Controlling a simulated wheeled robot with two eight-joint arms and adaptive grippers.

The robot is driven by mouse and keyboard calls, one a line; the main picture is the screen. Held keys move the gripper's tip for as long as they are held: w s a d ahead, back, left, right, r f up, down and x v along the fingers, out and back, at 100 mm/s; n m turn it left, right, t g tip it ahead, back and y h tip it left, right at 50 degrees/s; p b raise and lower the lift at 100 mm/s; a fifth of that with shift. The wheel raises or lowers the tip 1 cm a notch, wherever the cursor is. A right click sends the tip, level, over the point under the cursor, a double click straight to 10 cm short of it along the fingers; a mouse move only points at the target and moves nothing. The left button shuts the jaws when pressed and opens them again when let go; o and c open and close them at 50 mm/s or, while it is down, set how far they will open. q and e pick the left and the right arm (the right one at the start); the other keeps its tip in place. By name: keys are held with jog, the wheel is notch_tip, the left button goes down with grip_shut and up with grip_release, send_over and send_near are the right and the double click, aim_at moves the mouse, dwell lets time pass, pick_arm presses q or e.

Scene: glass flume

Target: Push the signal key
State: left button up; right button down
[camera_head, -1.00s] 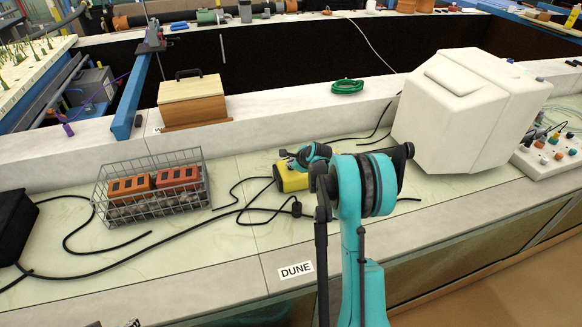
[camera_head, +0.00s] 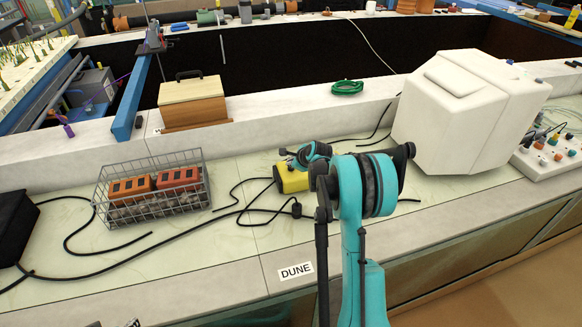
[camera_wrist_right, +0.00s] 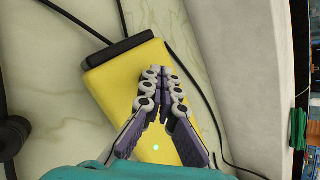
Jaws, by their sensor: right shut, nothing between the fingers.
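The signal key appears to be the yellow box (camera_head: 292,181) on the pale bench top, partly hidden behind my right arm in the head view. In the right wrist view the yellow box (camera_wrist_right: 102,92) has a black bar (camera_wrist_right: 122,52) along one end. A small green light shows between the fingers. My right gripper (camera_wrist_right: 155,72) is shut and empty, its fingertips over the box, just short of the black bar. I cannot tell whether they touch the box. In the head view the right gripper (camera_head: 287,153) is small and partly hidden. My left gripper is not in view.
A wire basket (camera_head: 150,210) with orange blocks (camera_head: 178,180) stands to the left. Black cables (camera_head: 110,268) lie across the bench. A big white casing (camera_head: 455,115) stands right, beside a panel with knobs (camera_head: 550,155). A wooden box (camera_head: 193,103) and green coil (camera_head: 347,87) sit on the ledge behind.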

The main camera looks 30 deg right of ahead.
aim_at(291, 172)
notch_tip(291, 172, up, 6)
jog(key=p, duration=0.3)
jog(key=shift+p, duration=0.35)
dwell(0.4)
